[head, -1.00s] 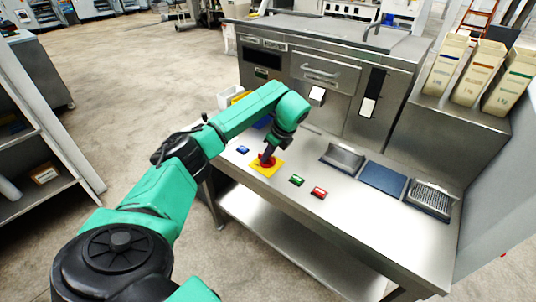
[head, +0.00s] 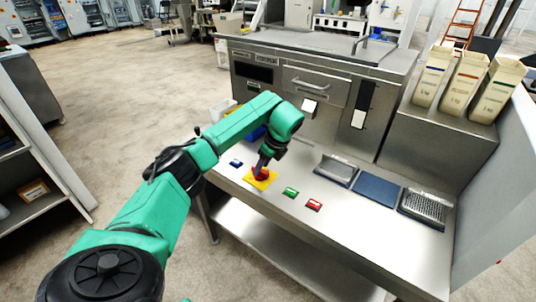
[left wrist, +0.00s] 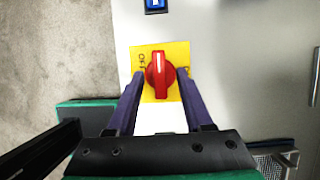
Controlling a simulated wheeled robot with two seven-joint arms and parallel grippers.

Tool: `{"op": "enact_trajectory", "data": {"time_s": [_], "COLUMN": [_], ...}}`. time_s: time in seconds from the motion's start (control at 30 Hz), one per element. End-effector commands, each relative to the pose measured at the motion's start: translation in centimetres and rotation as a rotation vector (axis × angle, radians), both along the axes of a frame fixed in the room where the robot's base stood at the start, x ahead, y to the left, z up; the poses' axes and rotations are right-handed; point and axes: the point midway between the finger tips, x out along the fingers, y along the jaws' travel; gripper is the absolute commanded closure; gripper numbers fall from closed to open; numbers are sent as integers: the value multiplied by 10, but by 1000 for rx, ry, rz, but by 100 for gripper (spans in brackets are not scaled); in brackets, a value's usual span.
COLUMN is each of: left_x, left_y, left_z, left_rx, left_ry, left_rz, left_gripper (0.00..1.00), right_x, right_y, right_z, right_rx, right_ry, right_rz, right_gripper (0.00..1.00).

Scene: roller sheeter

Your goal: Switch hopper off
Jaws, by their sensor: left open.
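The red rotary knob (left wrist: 158,76) sits on a yellow plate (left wrist: 178,50) on the steel counter; the plate also shows in the head view (head: 262,183). A white line on the knob points nearly straight up in the left wrist view, and the lettering OFF is on the plate at its left. My left gripper (left wrist: 162,74) is open, with one finger on each side of the knob. Whether the fingers touch it I cannot tell. In the head view my left gripper (head: 262,167) reaches down over the knob and partly hides it.
A blue button (head: 236,163) lies left of the plate; green (head: 290,193) and red (head: 314,205) buttons lie to its right. Farther right are a metal tray (head: 336,170), a blue pad (head: 377,190) and a grated tray (head: 424,205). The steel machine (head: 340,95) stands behind.

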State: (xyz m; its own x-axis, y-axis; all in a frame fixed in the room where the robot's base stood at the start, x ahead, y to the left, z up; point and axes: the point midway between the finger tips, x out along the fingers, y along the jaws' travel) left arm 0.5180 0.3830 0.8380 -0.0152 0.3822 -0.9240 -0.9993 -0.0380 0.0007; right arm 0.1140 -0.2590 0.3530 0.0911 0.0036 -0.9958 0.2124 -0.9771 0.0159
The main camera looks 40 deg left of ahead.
Motion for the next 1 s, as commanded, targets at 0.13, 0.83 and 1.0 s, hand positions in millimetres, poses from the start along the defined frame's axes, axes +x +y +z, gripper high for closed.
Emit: {"op": "enact_trajectory", "data": {"time_s": [0.13,0.83,1.0], "left_x": [2,2,2], "left_y": [-12,-52,-52], "left_z": [28,126,126], "left_rx": [-1,0,0], "left_ry": [-7,-2,-2], "left_rz": [-3,0,0], "left_gripper": [49,49,49], "right_x": [0,0,0], "right_y": [0,0,0], "right_z": [-3,24,24], "right_rx": [0,1,0], "right_ry": [0,0,0], "right_rz": [0,0,0], "right_gripper": [50,50,50]}}
